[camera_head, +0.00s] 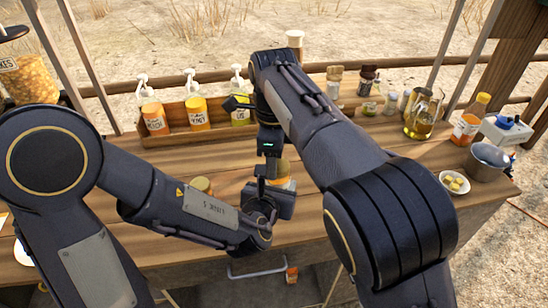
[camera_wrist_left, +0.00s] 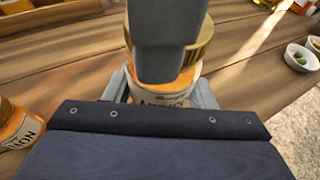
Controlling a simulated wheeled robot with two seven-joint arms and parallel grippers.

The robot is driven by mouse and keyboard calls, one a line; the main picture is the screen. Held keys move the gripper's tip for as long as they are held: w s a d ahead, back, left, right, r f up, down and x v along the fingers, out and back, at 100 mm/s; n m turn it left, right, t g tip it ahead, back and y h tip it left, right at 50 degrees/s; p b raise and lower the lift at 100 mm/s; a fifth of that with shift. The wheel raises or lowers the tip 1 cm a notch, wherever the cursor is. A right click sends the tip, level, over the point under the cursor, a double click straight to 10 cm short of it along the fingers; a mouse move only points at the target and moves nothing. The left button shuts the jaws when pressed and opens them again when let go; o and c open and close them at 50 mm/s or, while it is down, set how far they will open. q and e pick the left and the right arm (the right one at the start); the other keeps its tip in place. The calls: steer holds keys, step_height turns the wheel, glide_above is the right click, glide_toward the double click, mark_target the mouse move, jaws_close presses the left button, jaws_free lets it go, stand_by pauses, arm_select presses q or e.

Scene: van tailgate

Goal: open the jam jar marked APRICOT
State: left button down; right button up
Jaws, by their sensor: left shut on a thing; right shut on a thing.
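The jam jar (camera_wrist_left: 168,99) has orange contents, a pale label and a gold lid (camera_wrist_left: 207,38). The label shows letters starting with A; the rest is hard to read. It also shows, partly hidden, in the head view (camera_head: 286,183). My left gripper (camera_head: 270,202) is shut around the jar's body, with its grey fingers on both sides in the left wrist view. My right gripper (camera_head: 266,166) comes down from above and is shut on the lid, hiding much of it. I cannot tell whether the lid is loose.
A second jar (camera_wrist_left: 14,134) stands close to the left, behind my left forearm in the head view. A wooden rack (camera_head: 180,133) with pump bottles stands at the back left. A bowl (camera_head: 454,184) and metal pot (camera_head: 487,162) stand at the right.

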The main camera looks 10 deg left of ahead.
arm_select(q)
steer(key=shift+s+d, duration=0.15)
arm_select(e)
steer(key=n, duration=0.4)
steer(key=shift+w+d, duration=0.1)
steer(key=shift+d, duration=0.05)
steer(key=n, duration=0.6)
steer(key=shift+s+d, duration=0.1)
steer(key=shift+s, duration=0.1)
steer(key=n, duration=0.5)
steer(key=shift+s+d+n, duration=0.1)
steer(key=shift+d+n, duration=0.1)
steer(key=shift+n, duration=0.2)
arm_select(q)
steer(key=shift+d, duration=0.1)
arm_select(e)
steer(key=n, duration=0.5)
steer(key=shift+d+r, duration=0.1)
steer(key=shift+d, duration=0.05)
steer(key=n, duration=0.3)
steer(key=shift+d, duration=0.1)
steer(key=n, duration=0.5)
steer(key=shift+d, duration=0.15)
steer(key=n, duration=0.6)
steer(key=shift+w, duration=0.2)
steer(key=n, duration=0.5)
steer(key=shift+w, duration=0.1)
